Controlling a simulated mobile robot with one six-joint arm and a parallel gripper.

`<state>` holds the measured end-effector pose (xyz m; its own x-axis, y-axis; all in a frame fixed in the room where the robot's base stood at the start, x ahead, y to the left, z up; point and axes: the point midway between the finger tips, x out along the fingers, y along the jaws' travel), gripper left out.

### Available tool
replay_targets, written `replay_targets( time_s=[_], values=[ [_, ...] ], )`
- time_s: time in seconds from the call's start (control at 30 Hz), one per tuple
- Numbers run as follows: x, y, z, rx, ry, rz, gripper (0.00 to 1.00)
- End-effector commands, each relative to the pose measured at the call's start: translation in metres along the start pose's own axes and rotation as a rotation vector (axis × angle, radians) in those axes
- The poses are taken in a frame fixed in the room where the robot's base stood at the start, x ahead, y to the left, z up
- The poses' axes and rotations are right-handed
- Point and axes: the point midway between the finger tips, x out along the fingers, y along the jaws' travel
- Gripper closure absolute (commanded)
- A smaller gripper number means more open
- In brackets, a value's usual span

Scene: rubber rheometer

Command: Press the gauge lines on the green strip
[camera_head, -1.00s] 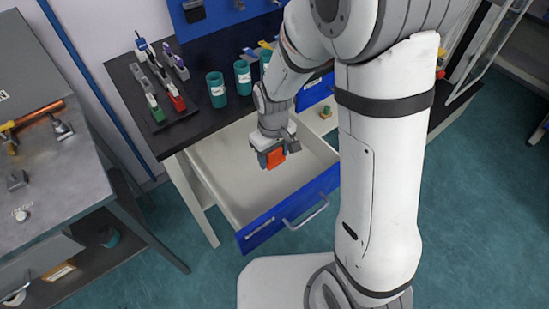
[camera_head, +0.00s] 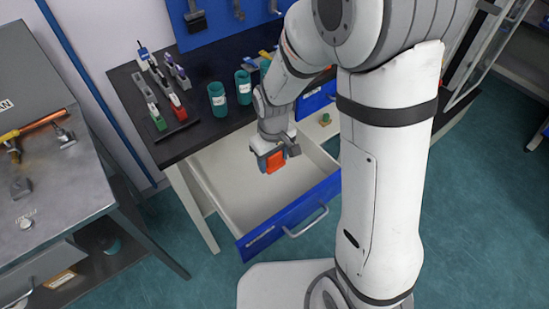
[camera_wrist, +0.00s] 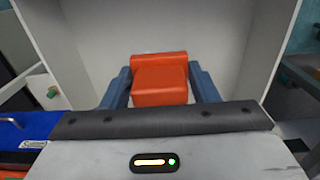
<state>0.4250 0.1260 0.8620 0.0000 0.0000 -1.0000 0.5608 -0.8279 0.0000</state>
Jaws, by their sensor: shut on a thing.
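My gripper (camera_head: 272,153) is over the open drawer in the head view. In the wrist view its two blue-grey fingers (camera_wrist: 162,88) are shut on an orange-red block (camera_wrist: 160,84), one finger on each side. The block also shows under my gripper in the head view (camera_head: 272,162). The pale drawer interior lies behind it. I cannot clearly make out a green strip or any gauge lines. A small item with a green top (camera_head: 324,119) sits to the right of the drawer, partly near my arm.
The open drawer has a blue front (camera_head: 290,215) with a handle. The black bench (camera_head: 205,135) holds a rack of coloured tools (camera_head: 160,90) and teal cups (camera_head: 217,98). A grey metal table (camera_head: 60,185) stands at left with a copper-coloured rod tool.

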Motion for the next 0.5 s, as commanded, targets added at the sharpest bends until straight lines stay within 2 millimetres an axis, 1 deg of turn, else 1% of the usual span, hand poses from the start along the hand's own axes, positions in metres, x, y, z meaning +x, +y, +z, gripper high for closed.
replay_targets(
  time_s=[0.03,0.5],
  values=[
    [-0.010,0.000,0.000,0.000,0.001,0.000,0.60],
    [-0.057,0.000,0.000,0.000,0.001,0.000,0.60]
  ],
)
